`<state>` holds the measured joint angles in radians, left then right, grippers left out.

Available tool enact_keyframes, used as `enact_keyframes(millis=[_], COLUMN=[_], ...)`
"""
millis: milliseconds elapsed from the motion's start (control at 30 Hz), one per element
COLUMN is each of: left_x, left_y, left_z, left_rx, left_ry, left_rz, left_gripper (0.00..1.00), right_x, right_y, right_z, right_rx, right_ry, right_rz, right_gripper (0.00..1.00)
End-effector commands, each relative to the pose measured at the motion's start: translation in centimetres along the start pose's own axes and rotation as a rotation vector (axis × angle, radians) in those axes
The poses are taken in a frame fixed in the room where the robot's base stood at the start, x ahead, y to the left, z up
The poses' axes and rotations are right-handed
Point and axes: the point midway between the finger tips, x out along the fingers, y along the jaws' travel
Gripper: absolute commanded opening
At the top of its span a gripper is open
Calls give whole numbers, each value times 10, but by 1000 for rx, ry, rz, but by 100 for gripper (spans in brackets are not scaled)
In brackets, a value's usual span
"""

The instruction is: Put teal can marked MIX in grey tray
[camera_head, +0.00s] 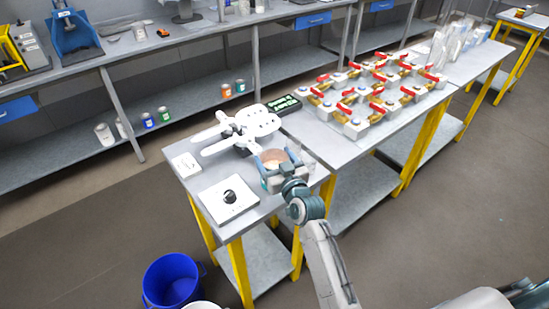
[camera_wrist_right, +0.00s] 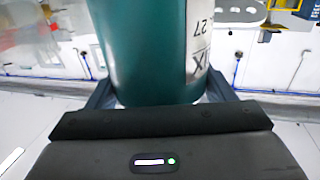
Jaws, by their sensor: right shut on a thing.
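A teal can (camera_wrist_right: 145,50) fills the middle of the right wrist view. Its white label (camera_wrist_right: 200,42) shows upside down, with part of a word ending in IX and the number 27. My right gripper (camera_head: 274,163) is shut around the can, with a finger on each side of it. In the head view the gripper is at the near end of the table, beside a white forked device; it largely hides the can, and I cannot tell the gap to the tabletop. I cannot make out a grey tray for certain. My left gripper is not in view.
The white forked device (camera_head: 257,121) and a dark display box (camera_head: 284,108) stand behind the gripper. A white plate with a black knob (camera_head: 230,196) lies front left. Several red-handled valves (camera_head: 352,124) cover the right table. A blue bucket (camera_head: 171,281) stands on the floor.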

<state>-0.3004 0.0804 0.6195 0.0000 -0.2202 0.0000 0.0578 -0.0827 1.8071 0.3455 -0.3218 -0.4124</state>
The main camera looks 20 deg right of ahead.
Motion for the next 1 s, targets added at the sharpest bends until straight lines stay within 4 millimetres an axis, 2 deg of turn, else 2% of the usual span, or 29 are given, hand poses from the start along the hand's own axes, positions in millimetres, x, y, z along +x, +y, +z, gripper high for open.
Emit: enact_keyframes(millis=[267,300,400,767,867,1000], left_x=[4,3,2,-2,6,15], left_y=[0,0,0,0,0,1], left_z=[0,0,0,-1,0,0], left_rx=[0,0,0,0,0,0], left_ry=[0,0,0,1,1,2], left_rz=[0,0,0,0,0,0], left_gripper=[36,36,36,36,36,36], right_x=[0,0,0,0,-14,-43], right_y=[0,0,0,0,0,0], right_z=[2,3,2,-3,2,4], right_rx=[0,0,0,0,1,0], right_ry=[3,1,1,1,1,0], right_rz=[0,0,0,0,0,0], right_gripper=[19,79,97,97,97,97])
